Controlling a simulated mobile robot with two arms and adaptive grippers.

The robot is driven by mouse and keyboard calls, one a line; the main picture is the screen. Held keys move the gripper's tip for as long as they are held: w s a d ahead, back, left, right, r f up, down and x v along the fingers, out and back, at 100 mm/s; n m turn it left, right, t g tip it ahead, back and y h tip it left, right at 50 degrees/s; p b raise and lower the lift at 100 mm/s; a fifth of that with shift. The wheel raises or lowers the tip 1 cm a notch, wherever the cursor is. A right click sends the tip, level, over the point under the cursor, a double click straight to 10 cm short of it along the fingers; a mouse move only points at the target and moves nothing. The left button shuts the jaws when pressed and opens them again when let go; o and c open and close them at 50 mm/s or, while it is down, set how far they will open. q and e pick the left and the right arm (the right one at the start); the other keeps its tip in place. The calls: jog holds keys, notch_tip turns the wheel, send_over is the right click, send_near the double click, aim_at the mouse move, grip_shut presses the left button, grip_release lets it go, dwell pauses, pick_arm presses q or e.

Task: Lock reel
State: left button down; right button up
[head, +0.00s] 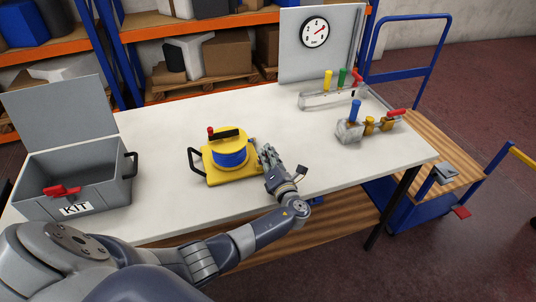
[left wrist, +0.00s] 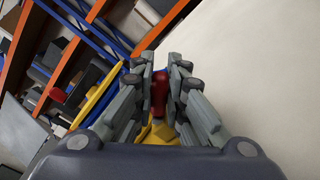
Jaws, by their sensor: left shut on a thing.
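The reel (head: 229,154) stands on the table, with a blue drum, a yellow top and base, a black bar and a small red knob (head: 210,131) on top. A black carry handle (head: 194,161) is on its left side. My left gripper (head: 265,153) is at the right side of the reel, fingers pointing at it. In the left wrist view, the left gripper (left wrist: 160,75) is shut on a red handle (left wrist: 159,94), with yellow reel parts (left wrist: 157,133) behind and below. The fingers hide that handle in the head view. My right gripper is not in view.
A grey KIT box (head: 115,192) with a raised lid and red latch stands at the left. A gauge panel (head: 297,59), a rack of coloured handles (head: 322,100) and a valve block (head: 350,132) are at the back right. The table (head: 170,123) is clear around the reel.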

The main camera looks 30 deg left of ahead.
pick_arm(q)
jog(key=c, duration=1.6)
grip_release()
jog(key=v, duration=1.2)
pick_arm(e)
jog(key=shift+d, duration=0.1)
pick_arm(q)
jog(key=shift+d+f, duration=0.1)
